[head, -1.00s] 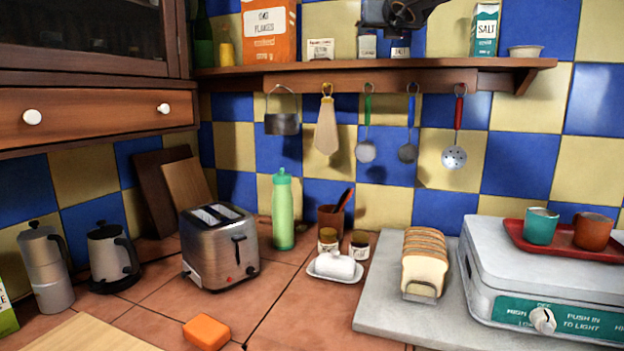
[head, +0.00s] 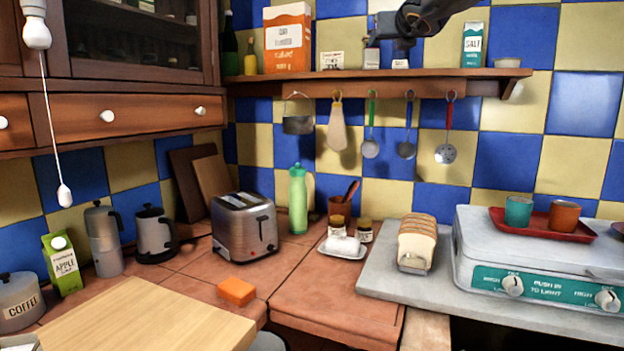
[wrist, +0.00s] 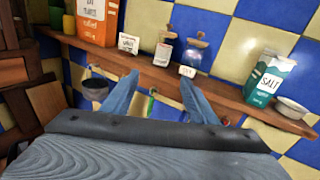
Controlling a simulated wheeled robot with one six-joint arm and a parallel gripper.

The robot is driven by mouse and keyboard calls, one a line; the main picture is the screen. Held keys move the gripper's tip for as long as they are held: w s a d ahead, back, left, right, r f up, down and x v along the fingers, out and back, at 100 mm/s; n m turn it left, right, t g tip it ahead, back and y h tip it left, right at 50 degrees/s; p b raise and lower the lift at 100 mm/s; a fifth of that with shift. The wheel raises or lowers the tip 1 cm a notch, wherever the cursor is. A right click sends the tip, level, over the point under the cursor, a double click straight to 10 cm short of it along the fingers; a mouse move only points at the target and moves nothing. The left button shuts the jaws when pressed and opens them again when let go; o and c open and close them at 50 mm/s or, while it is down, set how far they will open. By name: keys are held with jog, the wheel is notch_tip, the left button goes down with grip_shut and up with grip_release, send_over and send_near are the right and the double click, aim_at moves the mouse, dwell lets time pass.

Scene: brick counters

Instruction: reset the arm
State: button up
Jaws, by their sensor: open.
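My gripper (head: 392,36) is at the top of the head view, raised in front of the wall shelf (head: 380,83). In the wrist view its two bluish fingers (wrist: 160,96) are spread apart with nothing between them. Beyond them are the shelf and its jars, with a small jar (wrist: 163,53) and a larger glass jar (wrist: 195,57) behind the gap. In the head view the arm covers part of the shelf's back. Whether the fingers touch anything on the shelf cannot be told, but a gap to the shelf shows in the wrist view.
On the shelf stand an orange flakes box (head: 288,40) and a salt carton (head: 473,45). Utensils such as a slotted spoon (head: 446,153) hang below. The counter holds a toaster (head: 245,228), bread slices (head: 416,245) and a white stove (head: 540,260). A pull cord (head: 50,130) hangs at left.

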jog(key=s+a+f+n+g+y, duration=0.15)
jog(key=s+f+n+g, duration=0.35)
jog(key=f, duration=0.7)
jog(key=s+a+f+n+y, duration=0.1)
jog(key=s+a+f+n, duration=0.15)
jog(key=f+n, duration=0.7)
jog(key=s+a+f+n+g+y, duration=0.1)
jog(key=s+a+f+n+g, duration=0.3)
jog(key=f, duration=0.9)
jog(key=s+d+f+n+g+h, duration=0.2)
jog(key=s+d+f+n+g, duration=0.2)
jog(key=s+f+n, duration=0.4)
jog(key=s+d+f+n+g+h+p, duration=0.1)
jog(key=s+d+f+n+g, duration=0.3)
jog(key=s+f, duration=1.2)
jog(key=s+n+h, duration=0.1)
jog(key=s+n, duration=0.3)
jog(key=s, duration=0.2)
jog(key=shift+s+f+g, duration=0.2)
jog(key=shift+g, duration=0.2)
